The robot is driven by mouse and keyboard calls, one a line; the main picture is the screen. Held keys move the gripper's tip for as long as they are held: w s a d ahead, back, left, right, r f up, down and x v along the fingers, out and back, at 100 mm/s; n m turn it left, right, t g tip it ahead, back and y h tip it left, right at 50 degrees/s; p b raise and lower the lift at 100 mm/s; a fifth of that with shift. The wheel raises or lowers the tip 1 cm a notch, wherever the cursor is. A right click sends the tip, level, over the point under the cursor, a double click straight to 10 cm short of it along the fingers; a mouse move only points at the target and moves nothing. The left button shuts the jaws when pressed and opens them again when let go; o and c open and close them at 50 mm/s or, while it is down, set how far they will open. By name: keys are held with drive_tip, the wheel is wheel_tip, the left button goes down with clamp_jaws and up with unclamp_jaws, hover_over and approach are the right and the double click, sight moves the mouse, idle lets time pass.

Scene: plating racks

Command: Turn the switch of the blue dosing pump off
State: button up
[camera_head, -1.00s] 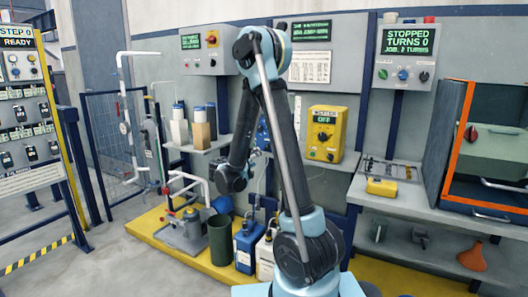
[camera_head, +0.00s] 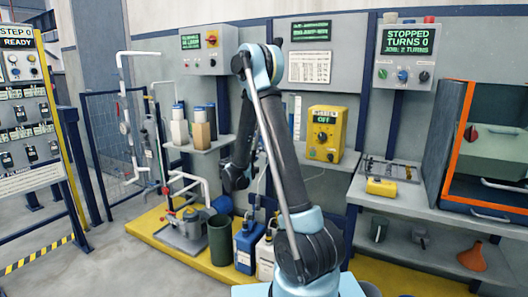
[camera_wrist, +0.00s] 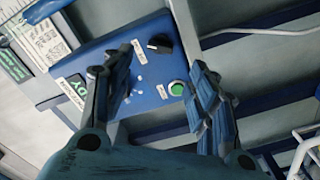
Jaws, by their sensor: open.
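The blue dosing pump (camera_wrist: 140,62) shows in the wrist view as a blue box face, tilted in the picture. It has a black rotary switch (camera_wrist: 159,44) near its upper edge and a green button (camera_wrist: 177,88) to the lower right. I cannot read which setting the switch is at. My gripper (camera_wrist: 160,82) is open and empty. Its two dark fingers stand apart in front of the pump face, with the switch above and between them in the picture. I see no contact with the switch. In the head view my arm hides the pump and the gripper.
A shelf with bottles (camera_head: 203,140) is to the left. Blue (camera_head: 246,247) and white (camera_head: 265,256) canisters stand below.

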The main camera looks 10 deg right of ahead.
drive_tip(key=x, duration=0.7)
drive_tip(key=shift+w+d, duration=0.2)
drive_tip(key=shift+w, duration=0.1)
drive_tip(key=shift+c, duration=0.3)
drive_tip(key=c, duration=1)
drive_tip(key=shift+d, duration=0.1)
